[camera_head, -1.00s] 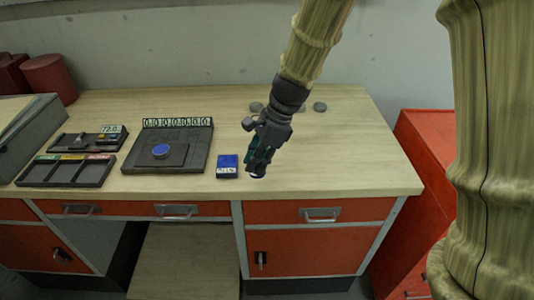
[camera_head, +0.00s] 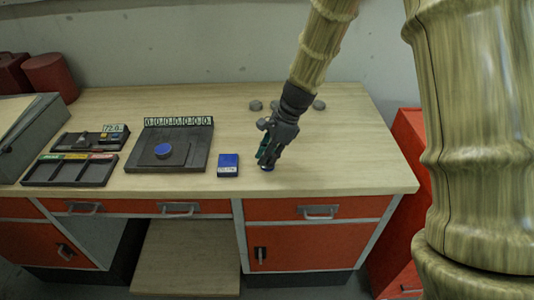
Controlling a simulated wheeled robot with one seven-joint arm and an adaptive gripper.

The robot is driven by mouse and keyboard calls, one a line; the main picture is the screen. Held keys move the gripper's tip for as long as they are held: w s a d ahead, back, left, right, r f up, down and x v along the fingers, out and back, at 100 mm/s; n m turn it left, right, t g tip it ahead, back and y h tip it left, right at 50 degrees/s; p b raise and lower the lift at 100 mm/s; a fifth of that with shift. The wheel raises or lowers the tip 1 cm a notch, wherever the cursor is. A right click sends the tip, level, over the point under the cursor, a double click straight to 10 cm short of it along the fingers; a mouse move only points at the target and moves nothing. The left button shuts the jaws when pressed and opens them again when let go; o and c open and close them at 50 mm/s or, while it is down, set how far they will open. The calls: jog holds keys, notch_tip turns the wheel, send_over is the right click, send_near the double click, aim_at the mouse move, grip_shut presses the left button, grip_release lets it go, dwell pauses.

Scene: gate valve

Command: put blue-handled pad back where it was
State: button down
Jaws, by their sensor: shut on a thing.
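A dark tray (camera_head: 98,174) with coloured labels and a smaller dark board (camera_head: 75,143) lie at the left. The bench top (camera_head: 340,165) right of my gripper is clear. A red cabinet (camera_head: 405,150) stands at the right.

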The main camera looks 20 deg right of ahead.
dwell(0.3)
jog(key=c, duration=1.4)
grip_release()
jog(key=shift+f, duration=0.1)
jog(key=b+v, duration=0.2)
jog(key=v, duration=1)
jog(key=shift+a+r, duration=0.1)
jog(key=shift+r, duration=0.15)
